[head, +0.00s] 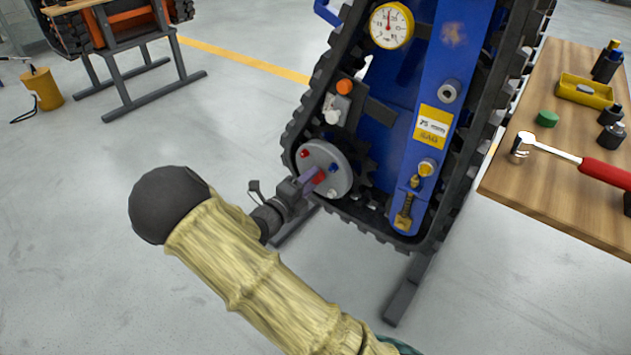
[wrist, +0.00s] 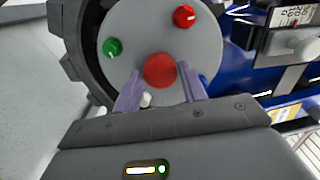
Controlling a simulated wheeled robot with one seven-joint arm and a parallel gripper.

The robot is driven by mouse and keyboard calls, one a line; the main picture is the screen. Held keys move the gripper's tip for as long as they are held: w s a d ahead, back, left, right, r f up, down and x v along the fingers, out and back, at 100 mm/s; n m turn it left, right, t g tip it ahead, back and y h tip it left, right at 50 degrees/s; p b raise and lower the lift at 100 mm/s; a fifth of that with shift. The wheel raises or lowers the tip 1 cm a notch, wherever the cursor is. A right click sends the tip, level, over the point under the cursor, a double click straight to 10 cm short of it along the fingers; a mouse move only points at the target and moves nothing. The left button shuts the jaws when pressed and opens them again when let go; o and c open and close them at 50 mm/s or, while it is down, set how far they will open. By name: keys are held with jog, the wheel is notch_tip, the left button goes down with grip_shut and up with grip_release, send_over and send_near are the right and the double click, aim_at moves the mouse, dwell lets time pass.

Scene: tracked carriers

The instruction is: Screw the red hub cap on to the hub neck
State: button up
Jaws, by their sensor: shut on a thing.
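The red hub cap (wrist: 160,71) is at the middle of the round grey hub plate (wrist: 140,25) in the wrist view. The plate also shows in the head view (head: 340,158), low on the blue tracked carrier. My gripper (head: 317,178) is shut on the red cap, with one purple finger at each side of it. The fingers show left and right of the cap in the wrist view (wrist: 160,76). The hub neck is hidden behind the cap, so I cannot tell how far the cap sits on it.
Smaller red (wrist: 184,16), green (wrist: 112,47) and white (wrist: 146,100) knobs stand on the plate around the cap. A black track (head: 290,135) wraps the carrier. A wooden table (head: 520,185) with a hammer (head: 590,167) stands at the right.

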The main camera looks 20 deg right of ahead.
jog(key=shift+f, duration=0.1)
jog(key=m+b, duration=0.1)
jog(key=b, duration=0.1)
jog(key=shift+f+b, duration=0.25)
jog(key=shift+b, duration=0.05)
jog(key=m+b, duration=0.4)
jog(key=b, duration=0.2)
jog(key=m+b, duration=0.4)
jog(key=b, duration=0.3)
jog(key=shift+a+b, duration=0.1)
jog(key=shift+b, duration=0.25)
jog(key=shift+r+m, duration=0.3)
jog(key=o, duration=0.8)
